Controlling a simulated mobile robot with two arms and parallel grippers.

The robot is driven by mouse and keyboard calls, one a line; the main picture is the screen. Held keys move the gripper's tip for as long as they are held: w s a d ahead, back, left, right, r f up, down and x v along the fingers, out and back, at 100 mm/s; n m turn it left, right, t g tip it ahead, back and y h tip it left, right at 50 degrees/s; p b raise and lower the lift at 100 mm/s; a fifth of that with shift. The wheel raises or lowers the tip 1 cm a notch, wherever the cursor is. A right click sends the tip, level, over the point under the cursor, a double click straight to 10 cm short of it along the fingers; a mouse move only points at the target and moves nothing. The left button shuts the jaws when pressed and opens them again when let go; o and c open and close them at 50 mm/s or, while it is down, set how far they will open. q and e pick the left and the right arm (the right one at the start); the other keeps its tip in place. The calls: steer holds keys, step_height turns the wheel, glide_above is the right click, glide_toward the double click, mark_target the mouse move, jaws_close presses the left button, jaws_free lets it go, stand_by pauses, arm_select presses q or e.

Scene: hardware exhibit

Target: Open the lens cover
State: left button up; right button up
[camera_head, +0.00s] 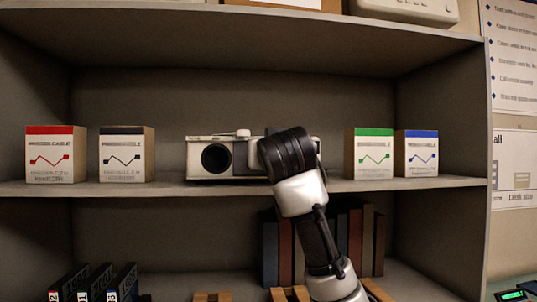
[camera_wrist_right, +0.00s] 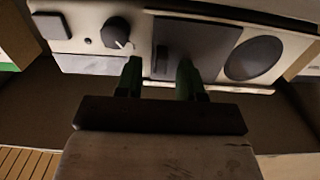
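A cream device (camera_head: 197,141) with a dark round disc (camera_head: 216,158) on its front stands on the middle shelf. My right arm reaches up in front of it and hides its right half; the right gripper's fingers are hidden in the head view. In the right wrist view the device looks upside down, with a dark square panel (camera_wrist_right: 212,42), perhaps the lens cover, between the round disc (camera_wrist_right: 254,58) and a black knob (camera_wrist_right: 117,32). My right gripper (camera_wrist_right: 160,72) is open, fingers apart at the panel's edge; contact cannot be told. My left gripper is not in view.
Boxes with red (camera_head: 56,155), black (camera_head: 127,155), green (camera_head: 369,154) and blue (camera_head: 416,154) tops stand on both sides of the device. The shelf board (camera_head: 90,190) runs below and another shelf above. Books (camera_head: 285,250) stand below.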

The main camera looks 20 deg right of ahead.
steer(key=b+v, duration=0.5)
steer(key=v, duration=0.5)
steer(key=shift+s+b, duration=0.3)
steer(key=shift+s, duration=0.1)
steer(key=shift+a, duration=0.1)
